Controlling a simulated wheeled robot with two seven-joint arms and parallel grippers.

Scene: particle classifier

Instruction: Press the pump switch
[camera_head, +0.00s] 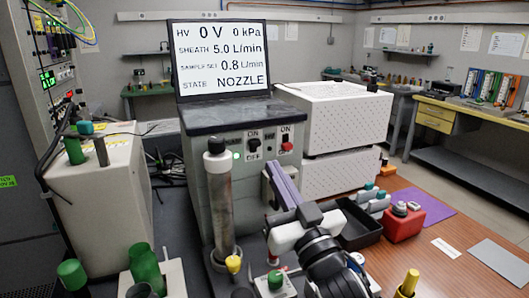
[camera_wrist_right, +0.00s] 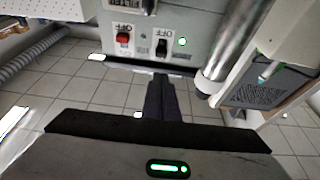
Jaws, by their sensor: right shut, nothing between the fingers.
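The instrument's front panel (camera_head: 262,165) carries two rocker switches: a black one (camera_head: 254,146) on the left and a red one (camera_head: 287,142) on the right. The tag by the red one looks like HV; the black one seems to be the pump switch, though its tag is too small to read surely. In the wrist view, the black switch (camera_wrist_right: 162,46) is right of the red switch (camera_wrist_right: 123,37). My right gripper (camera_head: 272,169) is shut and empty, just below and between the switches, its tips (camera_wrist_right: 160,78) apart from the black switch in the picture. My left gripper is not in view.
A lit green lamp (camera_head: 236,156) sits beside the black switch. A metal cylinder (camera_head: 219,205) stands upright left of the panel. The screen (camera_head: 221,60) above reads 0 V, 0 kPa and NOZZLE. A black tray (camera_head: 357,228) and red container (camera_head: 403,224) lie to the right.

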